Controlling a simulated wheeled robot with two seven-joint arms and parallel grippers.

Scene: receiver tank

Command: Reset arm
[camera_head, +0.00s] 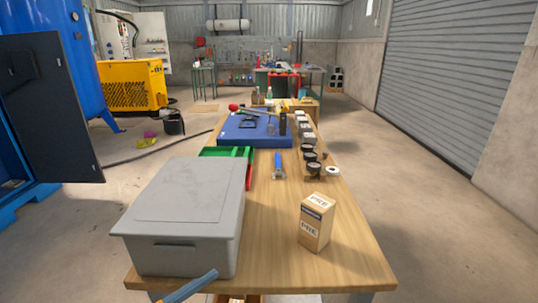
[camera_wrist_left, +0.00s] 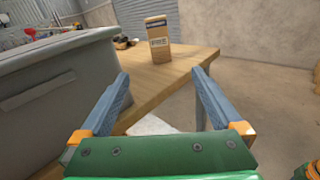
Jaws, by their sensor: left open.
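My left gripper (camera_wrist_left: 160,73) is open and empty in the left wrist view, its two blue fingers spread wide with nothing between them. In the head view one blue finger (camera_head: 190,287) shows at the bottom edge, just in front of the grey lidded box. The rest of that arm is out of the picture.
A grey box (camera_head: 185,215) fills the near left of the wooden table (camera_head: 275,255). A cardboard carton (camera_head: 315,222) stands near the right edge. Green trays, a blue case (camera_head: 255,130), and several small parts lie farther back. The table's near middle is clear.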

